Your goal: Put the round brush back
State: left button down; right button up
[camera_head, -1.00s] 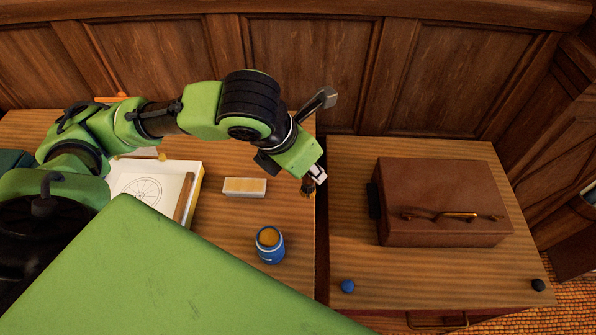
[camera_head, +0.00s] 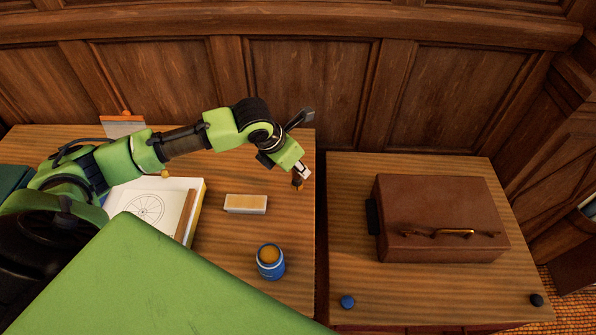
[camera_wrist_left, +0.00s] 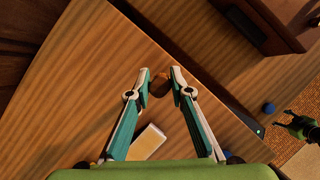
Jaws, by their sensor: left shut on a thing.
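My left gripper (camera_head: 302,173) is shut on the round brush (camera_head: 298,184), a small dark brown shape below the fingertips. It is above the right edge of the left desk, right of the white block and behind the blue jar. In the left wrist view the brush (camera_wrist_left: 159,84) shows as a brown piece between the fingertips; much of it is hidden or too small to make out. The blue jar (camera_head: 271,269) with a yellow-orange top stands upright on the desk, apart from the gripper. A green and black part at the wrist view's right edge (camera_wrist_left: 298,126) may be my right gripper.
A white block with a tan top (camera_head: 245,204) lies on the desk (camera_head: 225,255). A tray with a wheel drawing (camera_head: 150,205) lies left of it. A brown case (camera_head: 440,215) rests on the right-hand cabinet (camera_head: 350,200), across a narrow gap. Wood panelling stands behind.

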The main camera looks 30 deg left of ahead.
pick_arm(q)
jog(key=shift+s+d+f, duration=0.1)
jog(key=shift+s+f, duration=0.05)
jog(key=shift+f, duration=1)
jog(key=c, duration=1.8)
grip_release()
jog(key=v, duration=1.2)
